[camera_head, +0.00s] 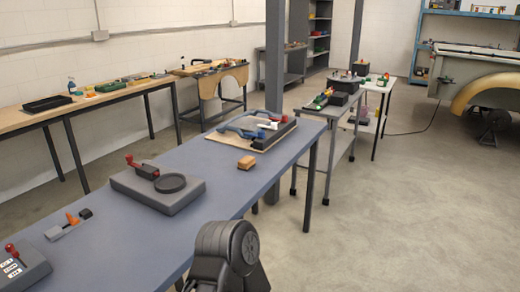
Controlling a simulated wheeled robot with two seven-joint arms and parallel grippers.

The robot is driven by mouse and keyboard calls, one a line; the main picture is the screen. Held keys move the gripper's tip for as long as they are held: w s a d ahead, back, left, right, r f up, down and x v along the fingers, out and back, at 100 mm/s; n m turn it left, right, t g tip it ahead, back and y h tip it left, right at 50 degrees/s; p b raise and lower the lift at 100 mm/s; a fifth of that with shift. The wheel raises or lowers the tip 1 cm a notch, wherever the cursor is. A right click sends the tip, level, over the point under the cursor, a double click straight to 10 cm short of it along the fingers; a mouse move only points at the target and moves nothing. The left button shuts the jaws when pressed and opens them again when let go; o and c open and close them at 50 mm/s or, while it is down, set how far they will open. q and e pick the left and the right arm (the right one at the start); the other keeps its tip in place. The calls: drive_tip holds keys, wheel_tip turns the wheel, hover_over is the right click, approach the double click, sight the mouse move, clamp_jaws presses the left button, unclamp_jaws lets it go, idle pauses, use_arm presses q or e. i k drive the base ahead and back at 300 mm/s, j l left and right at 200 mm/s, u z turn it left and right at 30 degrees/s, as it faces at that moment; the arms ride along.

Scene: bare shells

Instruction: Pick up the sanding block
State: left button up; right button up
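A small orange-brown block with a darker lower part (246,163), which looks like the sanding block, lies on the blue-grey tabletop (235,190). It is near the table's right edge, just in front of a light board with tools on it. Nothing touches it or covers it. A dark rounded link of one of my arms shows at the bottom centre, nearer than the block and apart from it. Neither gripper's fingers are in view.
The board (215,139) carries blue-handled tools. A grey device with a black ring (170,183) and red handle stands left of the block. A small orange-and-grey tool (66,226) and a grey button box (18,268) are nearer. A dark post (275,60) rises behind the table. Open floor lies right.

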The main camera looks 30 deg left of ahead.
sight(245, 164)
drive_tip(key=i+l+u, duration=0.25)
drive_tip(key=i+u, duration=0.15)
drive_tip(key=i, duration=0.35)
drive_tip(key=i+l+u, duration=0.35)
drive_tip(key=i, duration=0.35)
drive_tip(key=i+l+u, duration=0.4)
drive_tip(key=i+l, duration=0.25)
drive_tip(key=l, duration=0.1)
